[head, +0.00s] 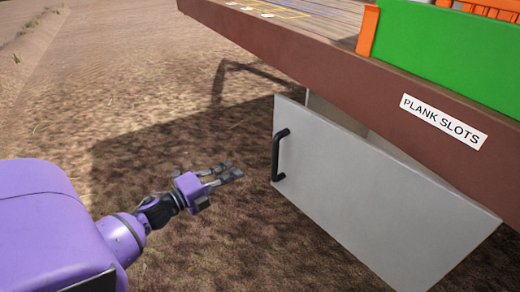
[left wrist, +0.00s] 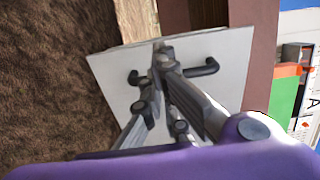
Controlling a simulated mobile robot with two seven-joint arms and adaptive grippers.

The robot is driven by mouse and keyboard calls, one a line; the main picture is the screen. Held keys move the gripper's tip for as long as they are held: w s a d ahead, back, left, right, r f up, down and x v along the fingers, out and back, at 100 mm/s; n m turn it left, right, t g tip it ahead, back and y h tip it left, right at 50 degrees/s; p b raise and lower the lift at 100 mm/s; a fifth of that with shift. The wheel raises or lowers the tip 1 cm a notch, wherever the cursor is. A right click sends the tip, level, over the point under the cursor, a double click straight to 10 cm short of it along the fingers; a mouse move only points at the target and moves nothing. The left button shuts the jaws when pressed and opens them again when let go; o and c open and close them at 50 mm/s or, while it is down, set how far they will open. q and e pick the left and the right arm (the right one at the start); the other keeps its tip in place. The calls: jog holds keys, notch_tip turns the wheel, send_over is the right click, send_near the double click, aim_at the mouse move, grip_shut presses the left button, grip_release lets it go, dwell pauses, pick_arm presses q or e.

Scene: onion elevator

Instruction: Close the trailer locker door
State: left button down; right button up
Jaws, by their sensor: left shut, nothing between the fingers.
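The trailer locker door (head: 375,205) is a light grey panel under the trailer bed in the head view. It stands partly open, with a gap behind its top edge. A black bar handle (head: 280,154) is on its left part. My left gripper (head: 236,172) is shut and empty, to the left of the handle and apart from it in the head view. In the left wrist view the door (left wrist: 115,75) lies beyond my left gripper (left wrist: 160,50), whose fingers hide the middle of the handle (left wrist: 203,69). My right gripper is not in view.
The brown trailer bed (head: 290,65) overhangs the door, with a "PLANK SLOTS" label (head: 444,121) on its side. A green panel (head: 450,50) and orange parts (head: 368,30) stand on it. Bare soil (head: 110,85) lies open to the left.

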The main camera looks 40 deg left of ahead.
pick_arm(q)
jog(key=b+x, duration=0.2)
jog(key=x, duration=1.2)
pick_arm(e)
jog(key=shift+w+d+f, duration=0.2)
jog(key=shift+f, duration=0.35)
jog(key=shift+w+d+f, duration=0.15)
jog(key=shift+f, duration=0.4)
pick_arm(q)
jog(key=shift+r, duration=0.1)
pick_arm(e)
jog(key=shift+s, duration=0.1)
